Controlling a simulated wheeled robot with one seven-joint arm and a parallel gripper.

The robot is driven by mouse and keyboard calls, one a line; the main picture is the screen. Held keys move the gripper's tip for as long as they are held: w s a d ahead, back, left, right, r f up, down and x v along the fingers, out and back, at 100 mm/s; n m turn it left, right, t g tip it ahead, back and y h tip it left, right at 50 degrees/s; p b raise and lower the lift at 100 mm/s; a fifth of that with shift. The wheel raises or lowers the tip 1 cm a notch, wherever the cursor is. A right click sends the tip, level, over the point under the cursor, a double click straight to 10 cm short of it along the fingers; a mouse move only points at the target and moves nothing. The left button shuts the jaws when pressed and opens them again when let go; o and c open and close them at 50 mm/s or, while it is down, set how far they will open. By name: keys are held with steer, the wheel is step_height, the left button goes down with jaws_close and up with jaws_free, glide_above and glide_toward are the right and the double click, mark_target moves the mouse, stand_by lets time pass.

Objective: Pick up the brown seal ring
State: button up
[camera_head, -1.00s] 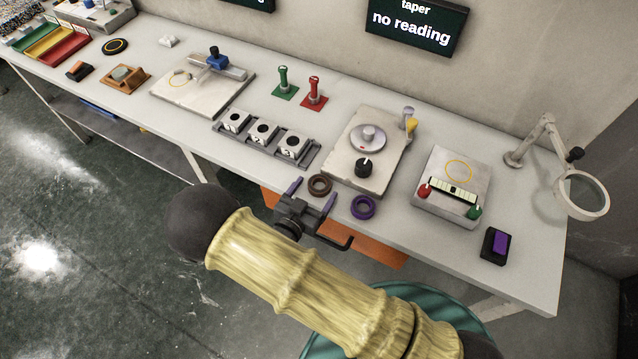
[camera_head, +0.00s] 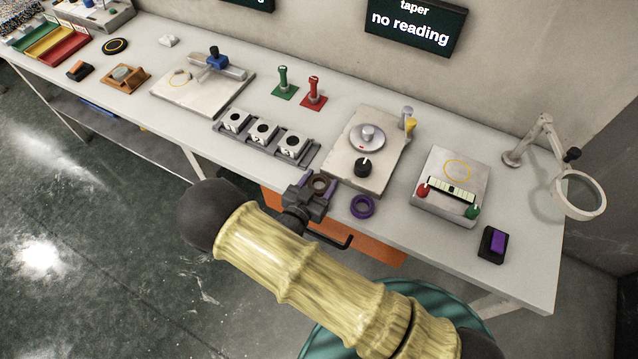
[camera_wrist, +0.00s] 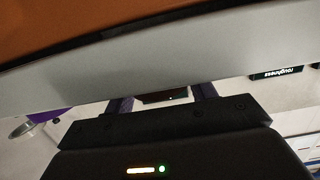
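The brown seal ring (camera_head: 320,176) lies near the front edge of the bench, partly hidden by my gripper. My gripper (camera_head: 318,184) is open, with one purple finger on each side of the ring. In the wrist view, a dark brown piece, apparently the ring (camera_wrist: 163,96), shows between the two fingers of the gripper (camera_wrist: 161,97). Narrow gaps seem to remain between it and the fingers. The purple seal ring (camera_head: 362,206) lies to the right, apart from my gripper.
A rack of white blocks (camera_head: 243,138) stands to the left. A plate with a round disc and black knob (camera_head: 347,168) lies just behind the ring. A gauge block with red and green knobs (camera_head: 436,207) stands right. The bench front edge is close to my gripper.

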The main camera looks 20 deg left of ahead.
steer(key=shift+c, duration=1)
step_height(320, 180, up, 10)
steer(key=shift+b, duration=0.4)
steer(key=shift+s, duration=0.1)
